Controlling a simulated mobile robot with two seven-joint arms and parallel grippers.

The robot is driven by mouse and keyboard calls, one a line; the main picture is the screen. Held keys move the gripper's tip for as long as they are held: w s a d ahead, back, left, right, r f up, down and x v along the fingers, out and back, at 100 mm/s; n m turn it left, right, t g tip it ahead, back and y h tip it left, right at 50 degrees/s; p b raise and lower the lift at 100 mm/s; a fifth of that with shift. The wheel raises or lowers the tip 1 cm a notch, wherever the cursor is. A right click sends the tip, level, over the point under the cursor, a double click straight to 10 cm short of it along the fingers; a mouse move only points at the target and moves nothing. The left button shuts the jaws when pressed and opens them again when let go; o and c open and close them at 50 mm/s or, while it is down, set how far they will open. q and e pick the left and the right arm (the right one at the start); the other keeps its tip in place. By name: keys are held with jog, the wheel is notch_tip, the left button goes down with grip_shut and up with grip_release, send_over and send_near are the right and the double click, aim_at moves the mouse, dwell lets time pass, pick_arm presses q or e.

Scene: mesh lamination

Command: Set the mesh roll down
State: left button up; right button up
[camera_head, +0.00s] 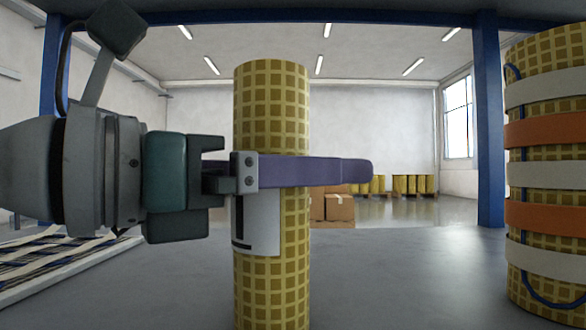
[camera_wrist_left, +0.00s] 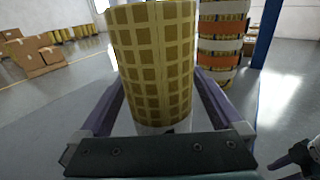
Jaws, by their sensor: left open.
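The mesh roll (camera_head: 270,100) is a tall yellow cylinder with a brown-gold square grid and a white label. It stands upright in the middle of the head view; its lower end is cut off, so I cannot tell what it rests on. My left gripper (camera_head: 355,172) comes in from the left at about the roll's mid-height. One purple finger crosses in front of the roll. In the left wrist view the roll (camera_wrist_left: 155,60) stands between the two spread fingers, with the gripper (camera_wrist_left: 160,85) open around it. Contact with the fingers is not clear.
A larger mesh roll (camera_head: 545,100) wrapped in orange and grey bands stands at the right, with a blue line along it. A slatted rack (camera_head: 50,265) lies at the left. Cardboard boxes (camera_head: 338,207) and several yellow rolls (camera_head: 410,184) are far back.

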pick_arm(q)
jog(key=v, duration=1.2)
jog(key=shift+r, duration=0.1)
